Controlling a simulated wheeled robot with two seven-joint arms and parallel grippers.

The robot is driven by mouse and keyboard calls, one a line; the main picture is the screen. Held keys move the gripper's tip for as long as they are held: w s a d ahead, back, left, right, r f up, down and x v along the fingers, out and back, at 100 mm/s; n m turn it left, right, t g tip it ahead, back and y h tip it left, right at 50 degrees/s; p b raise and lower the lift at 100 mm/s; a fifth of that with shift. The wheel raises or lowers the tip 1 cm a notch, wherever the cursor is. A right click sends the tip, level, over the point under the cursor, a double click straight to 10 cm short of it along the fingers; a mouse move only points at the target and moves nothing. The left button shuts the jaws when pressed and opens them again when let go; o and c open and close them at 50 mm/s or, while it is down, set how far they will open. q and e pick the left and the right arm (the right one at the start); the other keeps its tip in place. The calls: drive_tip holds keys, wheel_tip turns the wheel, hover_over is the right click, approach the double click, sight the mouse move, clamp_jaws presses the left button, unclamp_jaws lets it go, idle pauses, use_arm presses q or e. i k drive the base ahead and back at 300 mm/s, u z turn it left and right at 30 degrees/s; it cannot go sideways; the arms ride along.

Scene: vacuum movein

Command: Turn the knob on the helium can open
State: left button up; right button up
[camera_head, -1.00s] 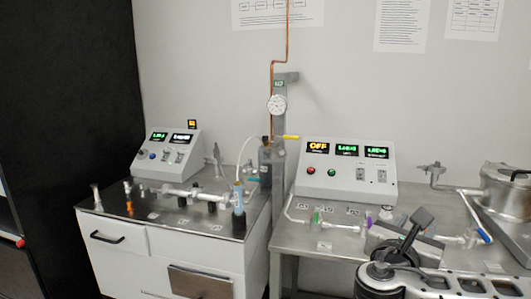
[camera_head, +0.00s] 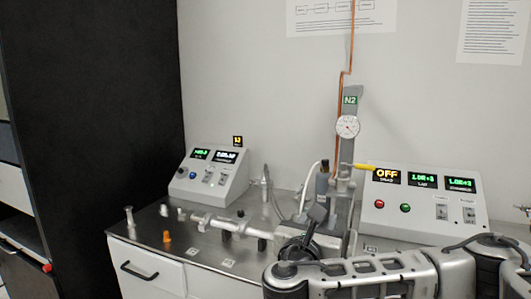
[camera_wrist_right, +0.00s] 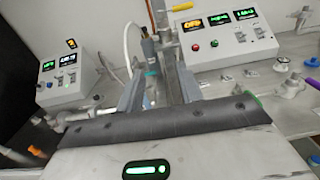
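My right gripper (camera_head: 312,222) comes in from the right, low over the left bench. In the right wrist view the right gripper (camera_wrist_right: 160,78) has its two fingers apart. A small blue can-like object (camera_wrist_right: 151,86) shows partly in the gap between them; I cannot tell its depth or whether it is touched. A grey-blue bottle (camera_head: 322,178) stands beside the post, beyond the gripper, and also shows in the wrist view (camera_wrist_right: 150,52). I cannot tell for sure which is the helium can, and no knob shows clearly. My left gripper is not in view.
Another control box (camera_head: 425,198) stands right of the post with the gauge (camera_head: 347,126). A yellow handle (camera_head: 364,166) sticks out near the bottle. A white hose (camera_head: 306,188) curves down there.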

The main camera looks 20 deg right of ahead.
sight(325, 162)
drive_tip(key=z, duration=0.05)
drive_tip(key=i, duration=1)
drive_tip(key=z, duration=0.3)
